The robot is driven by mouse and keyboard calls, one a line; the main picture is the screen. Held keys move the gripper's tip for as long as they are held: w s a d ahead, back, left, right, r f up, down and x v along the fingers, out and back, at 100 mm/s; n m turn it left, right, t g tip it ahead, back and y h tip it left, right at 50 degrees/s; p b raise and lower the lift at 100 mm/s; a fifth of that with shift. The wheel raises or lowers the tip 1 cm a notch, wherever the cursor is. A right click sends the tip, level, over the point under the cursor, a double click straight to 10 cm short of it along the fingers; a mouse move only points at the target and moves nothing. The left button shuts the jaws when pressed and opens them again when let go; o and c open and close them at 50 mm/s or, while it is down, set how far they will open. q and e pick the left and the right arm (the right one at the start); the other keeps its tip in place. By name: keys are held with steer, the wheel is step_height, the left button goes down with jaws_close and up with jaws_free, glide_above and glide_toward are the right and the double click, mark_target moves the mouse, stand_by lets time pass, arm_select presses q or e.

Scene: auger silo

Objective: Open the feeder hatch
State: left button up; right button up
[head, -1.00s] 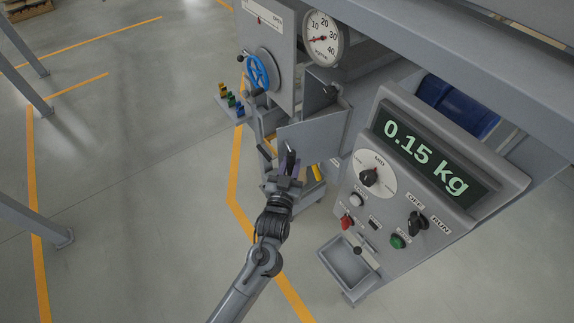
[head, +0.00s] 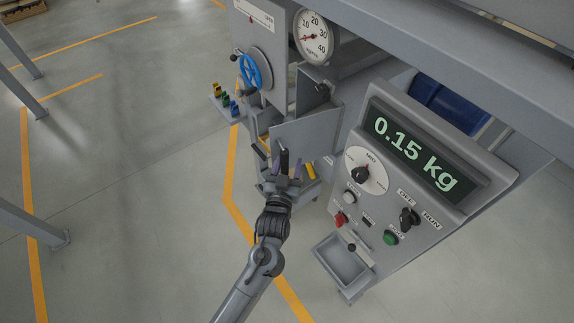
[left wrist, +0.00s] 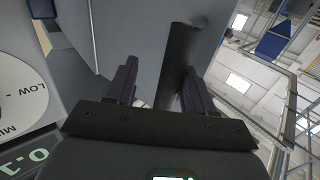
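The feeder hatch (head: 308,132) is a grey metal panel on the machine, below the dial gauge. A dark upright bar handle (head: 284,161) stands on it. In the left wrist view the handle (left wrist: 177,62) rises between my fingers, closer to the right one, and the grey panel (left wrist: 140,28) lies behind it. My left gripper (head: 286,170) is at the handle with its fingers apart on either side of it; the wrist view (left wrist: 158,92) shows a gap on the handle's left side. Contact on the right side cannot be told. My right gripper is not in view.
The control panel with a 0.15 kg display (head: 415,150) stands close to the right, with a small tray (head: 341,262) below. A blue handwheel (head: 250,72) and dial gauge (head: 314,38) are above the hatch. Open floor lies to the left.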

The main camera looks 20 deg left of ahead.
arm_select(q)
steer(key=shift+s+f, duration=0.1)
steer(key=shift+f, duration=0.05)
steer(key=shift+s+d, duration=0.1)
steer(key=shift+s, duration=0.45)
steer(key=s+b, duration=0.2)
steer(key=s, duration=0.7)
steer(key=shift+s+d, duration=0.25)
steer(key=shift+d, duration=0.05)
